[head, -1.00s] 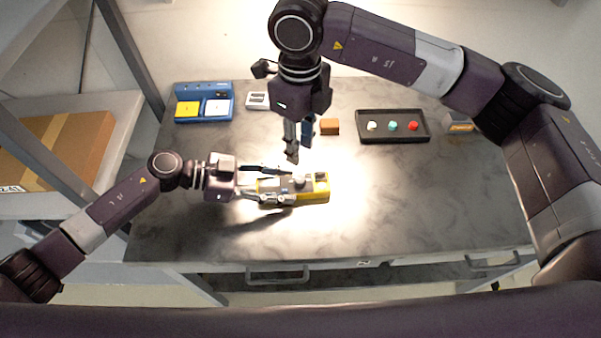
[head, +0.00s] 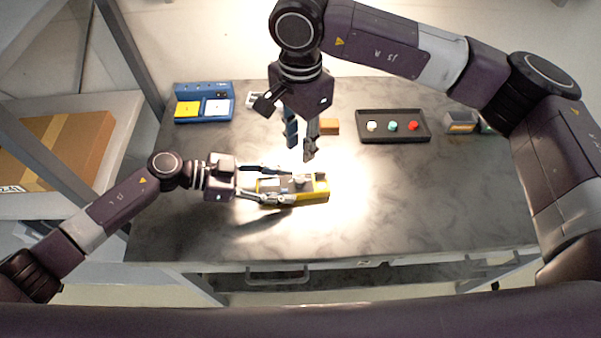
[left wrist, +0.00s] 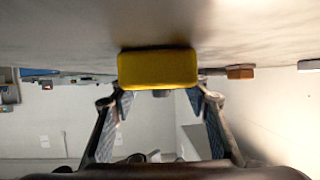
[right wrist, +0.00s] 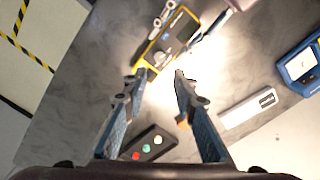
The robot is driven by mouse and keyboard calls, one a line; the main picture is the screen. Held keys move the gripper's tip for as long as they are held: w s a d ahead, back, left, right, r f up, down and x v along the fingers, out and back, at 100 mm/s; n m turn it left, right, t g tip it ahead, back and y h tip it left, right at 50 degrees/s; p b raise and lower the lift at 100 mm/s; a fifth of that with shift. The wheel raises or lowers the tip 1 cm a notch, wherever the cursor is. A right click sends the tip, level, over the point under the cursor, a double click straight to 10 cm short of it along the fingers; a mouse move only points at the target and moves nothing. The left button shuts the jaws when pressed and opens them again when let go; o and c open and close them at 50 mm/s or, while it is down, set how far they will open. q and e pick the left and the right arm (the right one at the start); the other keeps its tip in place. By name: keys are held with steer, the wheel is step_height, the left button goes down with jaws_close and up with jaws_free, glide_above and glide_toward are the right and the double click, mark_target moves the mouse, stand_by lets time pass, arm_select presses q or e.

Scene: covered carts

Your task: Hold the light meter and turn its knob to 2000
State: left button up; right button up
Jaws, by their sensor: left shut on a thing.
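The light meter, a yellow-edged box with a dark top face (head: 318,193), lies on the table. Its pale round knob (head: 299,180) shows on the top face, and also in the right wrist view (right wrist: 159,58); its setting is too small to read. My left gripper (head: 288,187) is shut on the meter, one finger along each long side. The left wrist view shows the meter's yellow end (left wrist: 157,69) between the fingers. My right gripper (head: 300,149) is open and empty above the table, just behind the meter; its fingertips (right wrist: 162,78) point toward the knob, apart from it.
At the back stand a blue box with yellow and white panels (head: 203,103), a partly hidden white device (head: 253,100), an orange block (head: 331,127), a black tray (head: 392,138) with coloured knobs, and a grey-and-yellow device (head: 460,122). The table's right side is clear.

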mark_target(301, 179)
step_height(301, 179, down, 11)
steer(key=shift+f, duration=0.2)
stand_by(0.3)
jaws_close()
